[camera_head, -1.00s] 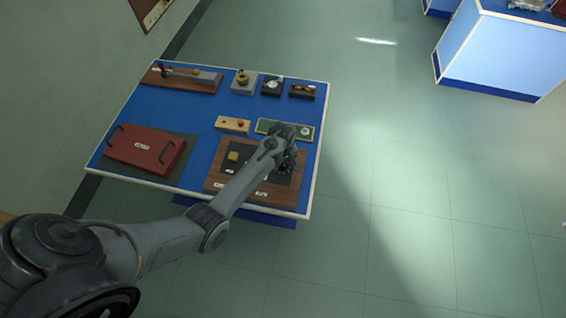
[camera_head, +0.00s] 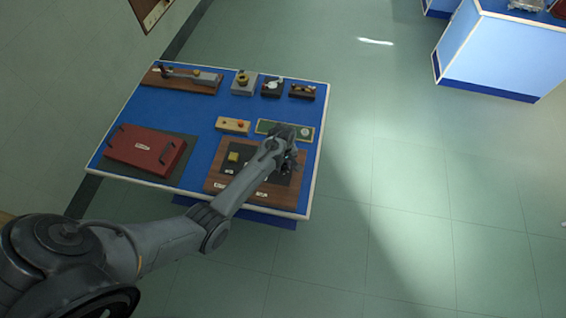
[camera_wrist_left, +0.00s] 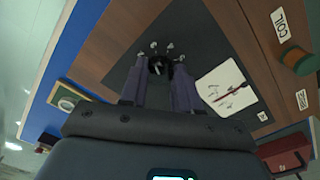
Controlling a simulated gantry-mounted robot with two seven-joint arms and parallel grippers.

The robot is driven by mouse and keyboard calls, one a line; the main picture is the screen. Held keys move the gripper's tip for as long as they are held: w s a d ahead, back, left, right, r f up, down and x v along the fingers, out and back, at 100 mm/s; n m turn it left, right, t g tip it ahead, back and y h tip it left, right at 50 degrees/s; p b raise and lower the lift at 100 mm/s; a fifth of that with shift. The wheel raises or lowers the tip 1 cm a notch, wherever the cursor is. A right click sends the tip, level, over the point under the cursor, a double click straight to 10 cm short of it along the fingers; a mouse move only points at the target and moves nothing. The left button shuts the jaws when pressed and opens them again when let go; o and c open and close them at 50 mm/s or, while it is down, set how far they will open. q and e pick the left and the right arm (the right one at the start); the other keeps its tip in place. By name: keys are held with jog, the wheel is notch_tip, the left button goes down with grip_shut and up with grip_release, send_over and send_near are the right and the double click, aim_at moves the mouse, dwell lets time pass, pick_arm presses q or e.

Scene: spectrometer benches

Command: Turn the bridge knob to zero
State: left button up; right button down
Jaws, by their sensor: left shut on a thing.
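The bridge knob (camera_wrist_left: 156,61) is a small dark knob on a dark mat, with several small shiny metal posts around it in the left wrist view. My left gripper (camera_wrist_left: 160,70) has its two fingers closed on either side of the knob and is shut on it. In the head view the left gripper (camera_head: 289,158) is over the right part of the wooden board (camera_head: 213,175) and hides the knob. A white dial card (camera_wrist_left: 226,88) with a dark red needle lies beside the gripper. The knob's marking cannot be read. My right gripper is not in view.
The board also carries a coil (camera_wrist_left: 295,59) and white labels. Floor right of the table is clear.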

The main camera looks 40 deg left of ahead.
pick_arm(q)
jog(key=shift+r+n+p, duration=0.2)
jog(key=shift+n+p, duration=0.55)
jog(key=shift+n, duration=0.15)
jog(key=n+p, duration=0.1)
jog(key=n, duration=0.1)
jog(key=shift+n, duration=0.4)
jog(key=n+p, duration=0.1)
jog(key=n, duration=0.1)
jog(key=shift+f+n, duration=0.1)
jog(key=shift+n, duration=0.2)
jog(key=n, duration=0.2)
jog(key=shift+n, duration=0.4)
jog(key=n, duration=0.2)
jog(key=shift+f+n, duration=0.1)
jog(key=shift+n, duration=0.3)
jog(key=n+b, duration=0.1)
jog(key=n, duration=0.1)
jog(key=shift+n, duration=0.3)
jog(key=n+b, duration=0.2)
jog(key=n, duration=0.1)
jog(key=shift+f+n, duration=0.1)
jog(key=shift+n, duration=0.2)
jog(key=shift+n+b, duration=1.05)
jog(key=shift+n, duration=0.55)
